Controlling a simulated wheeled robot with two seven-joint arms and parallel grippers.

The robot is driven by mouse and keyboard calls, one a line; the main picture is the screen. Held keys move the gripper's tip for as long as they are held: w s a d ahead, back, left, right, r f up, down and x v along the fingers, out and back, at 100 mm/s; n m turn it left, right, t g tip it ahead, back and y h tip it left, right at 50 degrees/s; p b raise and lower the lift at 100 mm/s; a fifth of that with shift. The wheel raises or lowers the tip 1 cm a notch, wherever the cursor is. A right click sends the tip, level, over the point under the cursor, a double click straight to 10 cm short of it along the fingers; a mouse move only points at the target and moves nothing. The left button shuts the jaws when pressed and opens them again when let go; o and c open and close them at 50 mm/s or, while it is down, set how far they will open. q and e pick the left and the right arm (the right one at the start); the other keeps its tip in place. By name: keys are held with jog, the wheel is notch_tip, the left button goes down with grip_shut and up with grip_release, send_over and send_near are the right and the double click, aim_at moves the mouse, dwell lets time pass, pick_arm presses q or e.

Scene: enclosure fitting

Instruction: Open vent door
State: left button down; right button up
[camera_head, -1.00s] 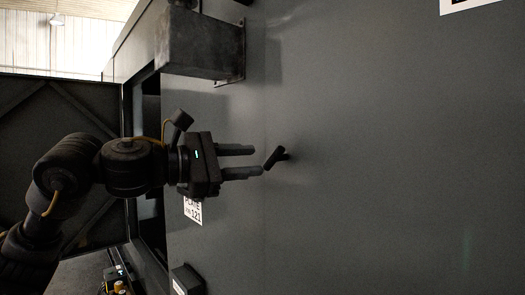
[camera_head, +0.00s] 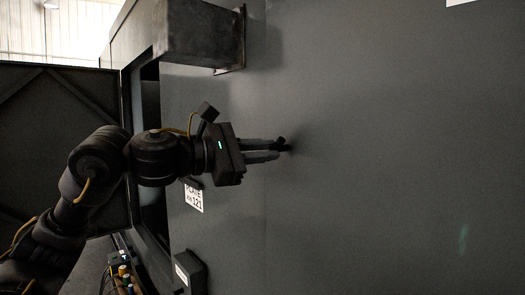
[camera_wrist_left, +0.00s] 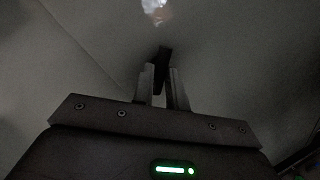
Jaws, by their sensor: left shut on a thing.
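The vent door is a large dark grey flat panel (camera_head: 390,150) that fills the right of the head view. Its small black handle (camera_head: 283,144) sticks out of the panel. My left gripper (camera_head: 277,149) comes in from the left and is shut on the handle. In the left wrist view the handle (camera_wrist_left: 163,62) stands between the two fingers (camera_wrist_left: 164,88), which partly hide it. I cannot tell a gap between the panel and its surround at the handle. My right gripper is not in view.
A grey box-shaped bracket (camera_head: 200,35) juts out above my left arm. A small dark box (camera_head: 188,272) sits below it. A label plate (camera_head: 194,197) is behind my wrist. A dark braced panel (camera_head: 50,130) stands at the left.

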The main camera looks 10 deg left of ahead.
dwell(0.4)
pick_arm(q)
jog(key=m, duration=0.2)
jog(key=m+y, duration=0.1)
jog(key=m, duration=0.1)
jog(key=m+y, duration=0.1)
jog(key=m, duration=0.2)
jog(key=shift+d+r+g, duration=0.1)
jog(key=shift+r+g, duration=0.2)
dwell(0.3)
dwell(0.4)
